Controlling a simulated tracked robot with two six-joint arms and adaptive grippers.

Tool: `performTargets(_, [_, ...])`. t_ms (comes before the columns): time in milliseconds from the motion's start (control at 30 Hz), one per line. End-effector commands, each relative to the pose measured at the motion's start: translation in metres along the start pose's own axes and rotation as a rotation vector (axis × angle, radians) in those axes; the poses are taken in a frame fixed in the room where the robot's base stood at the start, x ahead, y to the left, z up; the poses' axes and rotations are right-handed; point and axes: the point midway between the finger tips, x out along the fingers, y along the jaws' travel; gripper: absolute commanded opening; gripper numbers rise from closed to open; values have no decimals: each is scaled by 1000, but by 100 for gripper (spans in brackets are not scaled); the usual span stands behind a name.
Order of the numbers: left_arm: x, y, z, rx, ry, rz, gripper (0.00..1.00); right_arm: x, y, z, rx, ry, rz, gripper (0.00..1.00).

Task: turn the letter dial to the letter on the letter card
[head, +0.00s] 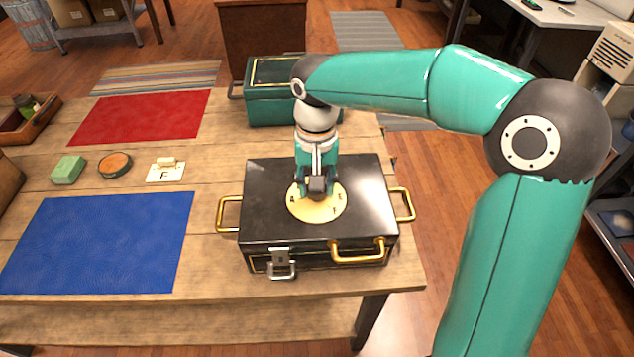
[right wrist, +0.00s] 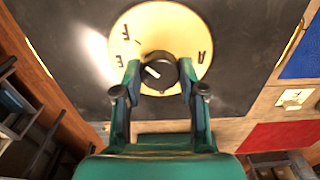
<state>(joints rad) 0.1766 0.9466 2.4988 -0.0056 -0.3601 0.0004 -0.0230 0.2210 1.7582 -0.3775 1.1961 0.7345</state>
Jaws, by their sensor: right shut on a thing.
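The letter dial is a round cream plate (head: 306,213) on top of a black case (head: 265,185). Its dark centre knob (right wrist: 160,71) has a short white mark, slanting toward the upper left in the right wrist view. Letters stand around the plate; an A (right wrist: 202,57) is at its right there, and letters like F or E are at its left. My right gripper (head: 317,186) points down with its fingers on both sides of the knob, shut on it, and hides part of the dial. The letter card (head: 165,174) lies left of the case and appears to read F. My left gripper is out of view.
The case has brass handles (head: 228,214) and a front latch (head: 281,264). A green box (head: 270,107) stands behind it. A blue mat (head: 100,240), red mat (head: 140,117), green block (head: 68,169) and round tin (head: 115,165) lie to the left.

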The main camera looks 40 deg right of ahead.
Motion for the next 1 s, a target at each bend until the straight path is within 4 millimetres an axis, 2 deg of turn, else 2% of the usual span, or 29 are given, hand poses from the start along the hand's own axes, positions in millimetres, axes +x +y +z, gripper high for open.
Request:
performTargets(233, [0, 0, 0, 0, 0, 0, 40, 0, 0, 0, 1, -2, 1, 6])
performTargets(267, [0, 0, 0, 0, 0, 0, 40, 0, 0, 0, 1, -2, 1, 44])
performTargets(400, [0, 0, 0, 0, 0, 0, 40, 0, 0, 0, 1, -1, 1, 66])
performTargets(767, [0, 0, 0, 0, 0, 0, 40, -2, 0, 0, -1, 0, 0, 66])
performTargets(867, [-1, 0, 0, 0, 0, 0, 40, -10, -1, -1, 0, 3, -2, 66])
performTargets(1000, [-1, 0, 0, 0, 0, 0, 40, -31, -1, -1, -1, 4, -4, 66])
